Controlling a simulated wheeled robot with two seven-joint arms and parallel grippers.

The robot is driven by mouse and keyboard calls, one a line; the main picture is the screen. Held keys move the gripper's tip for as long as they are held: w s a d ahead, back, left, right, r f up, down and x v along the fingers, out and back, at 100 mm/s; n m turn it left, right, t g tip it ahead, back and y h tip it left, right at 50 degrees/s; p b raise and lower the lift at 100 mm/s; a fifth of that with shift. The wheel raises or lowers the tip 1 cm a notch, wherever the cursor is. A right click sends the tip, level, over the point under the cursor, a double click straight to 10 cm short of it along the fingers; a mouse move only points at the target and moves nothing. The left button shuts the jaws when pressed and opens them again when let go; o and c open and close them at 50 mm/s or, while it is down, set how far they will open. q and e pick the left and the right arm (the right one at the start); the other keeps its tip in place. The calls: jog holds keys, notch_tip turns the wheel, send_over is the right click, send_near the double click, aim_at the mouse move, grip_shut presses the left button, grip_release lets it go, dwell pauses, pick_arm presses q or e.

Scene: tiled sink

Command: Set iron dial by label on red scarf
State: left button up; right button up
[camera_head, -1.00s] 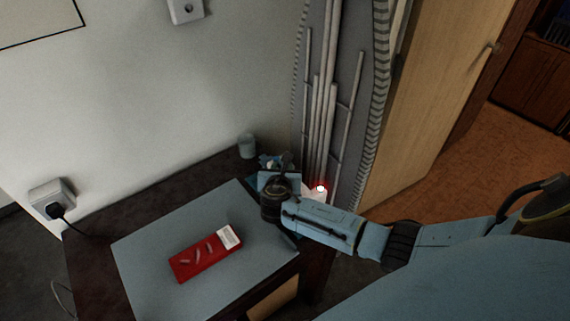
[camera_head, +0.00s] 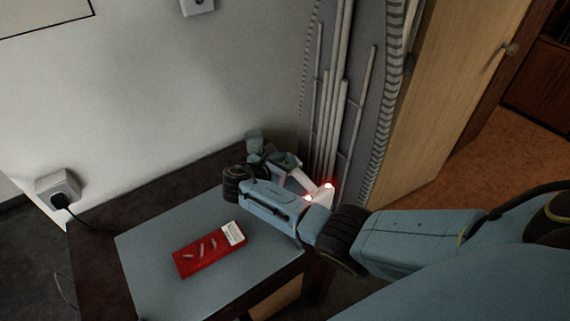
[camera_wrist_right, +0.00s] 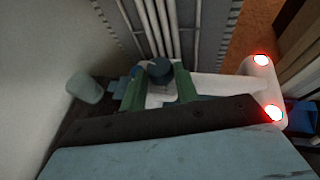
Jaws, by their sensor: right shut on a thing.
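The folded red scarf (camera_head: 200,259) lies flat on the grey-blue board, with a white label (camera_head: 233,233) at its upper right corner. The label's writing is too small to read. The white iron (camera_head: 320,196), with two glowing red lights, is at the table's far right and partly hidden by my right arm. My right gripper (camera_head: 285,162) is over the iron. In the right wrist view, its green fingers (camera_wrist_right: 160,88) are shut on the dark blue round dial (camera_wrist_right: 160,70), one on each side. The dial's setting cannot be read. My left gripper is not in view.
The grey-blue board (camera_head: 150,270) covers much of the dark table (camera_head: 90,250). A socket with a plugged cord (camera_head: 60,190) is at left. Pipes (camera_head: 335,100) rise behind the iron.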

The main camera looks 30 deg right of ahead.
dwell(0.3)
jog(key=o, duration=1)
jog(key=p+v, duration=0.2)
jog(key=v, duration=1.1)
jog(key=shift+s+a, duration=0.1)
jog(key=shift+a, duration=0.05)
